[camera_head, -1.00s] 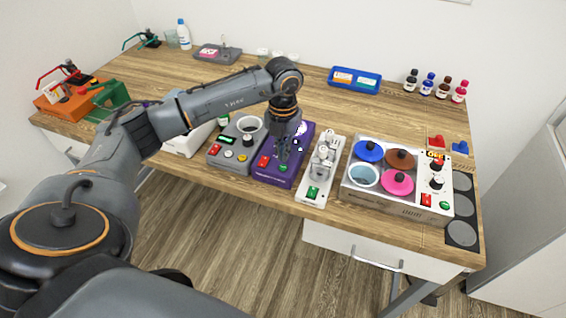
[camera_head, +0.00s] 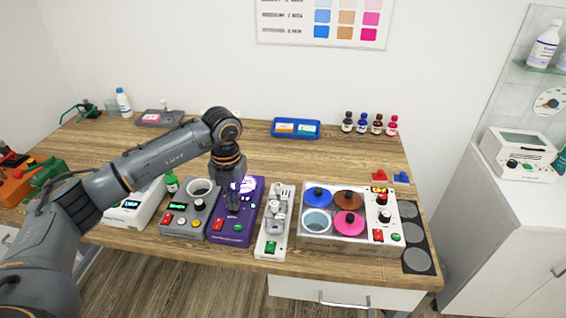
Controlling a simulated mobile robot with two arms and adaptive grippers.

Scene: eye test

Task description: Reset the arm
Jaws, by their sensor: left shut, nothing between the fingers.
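My left arm comes in from the left and bends down over the wooden table (camera_head: 290,150). My right arm and gripper do not show.
A grey device (camera_head: 187,222) and a white device (camera_head: 133,210) stand left of the purple one. Right of it are a slim white device (camera_head: 268,243) and a box with coloured round lids (camera_head: 370,245). Bottles (camera_head: 362,124) and a blue tray (camera_head: 296,137) stand farther back.

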